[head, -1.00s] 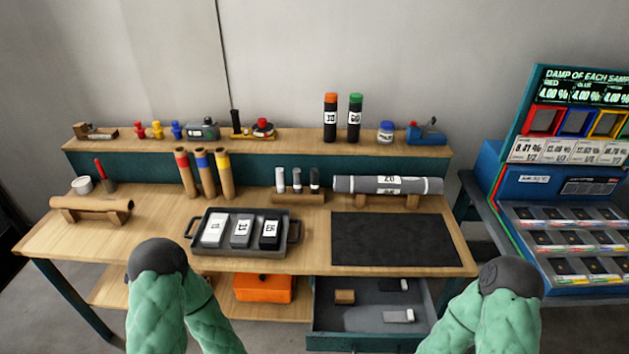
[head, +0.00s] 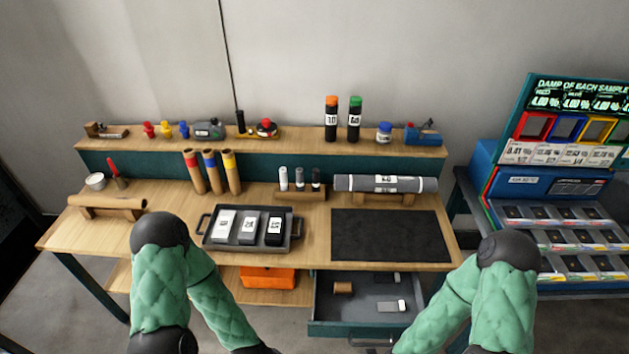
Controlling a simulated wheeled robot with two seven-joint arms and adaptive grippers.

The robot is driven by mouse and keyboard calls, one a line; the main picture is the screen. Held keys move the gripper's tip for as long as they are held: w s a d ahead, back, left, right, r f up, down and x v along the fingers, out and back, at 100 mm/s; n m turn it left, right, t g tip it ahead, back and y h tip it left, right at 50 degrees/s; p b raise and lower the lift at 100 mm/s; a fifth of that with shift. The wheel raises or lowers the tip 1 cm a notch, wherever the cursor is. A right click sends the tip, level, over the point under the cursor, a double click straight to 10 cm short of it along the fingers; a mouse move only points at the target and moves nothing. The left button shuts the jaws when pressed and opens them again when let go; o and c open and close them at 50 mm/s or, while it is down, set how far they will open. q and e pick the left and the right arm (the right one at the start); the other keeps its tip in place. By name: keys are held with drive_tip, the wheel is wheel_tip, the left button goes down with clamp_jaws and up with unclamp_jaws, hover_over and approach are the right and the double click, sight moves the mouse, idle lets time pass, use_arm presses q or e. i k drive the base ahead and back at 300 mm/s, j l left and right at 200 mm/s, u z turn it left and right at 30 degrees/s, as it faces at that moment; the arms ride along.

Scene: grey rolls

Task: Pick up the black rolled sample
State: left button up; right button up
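A small wooden rack (head: 301,195) on the bench holds three upright little rolls: a white roll (head: 283,178), a grey roll (head: 299,179) and a black roll (head: 315,180) at the right end. The black roll stands just left of a large grey roll (head: 358,184) lying on wooden supports. Both of my arms show in green sleeves low in the head view, well in front of the rack. Neither gripper shows; both are below the picture's bottom edge.
A dark tray (head: 208,243) with white, grey and black labelled blocks sits in front of the rack. A black mat (head: 390,235) lies bare to its right. An open drawer (head: 340,318) juts out below. A sample display (head: 560,180) stands at right.

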sight(316, 171)
drive_tip(key=i+j+u, duration=0.15)
drive_tip(key=i+u, duration=0.85)
drive_tip(key=k, duration=0.05)
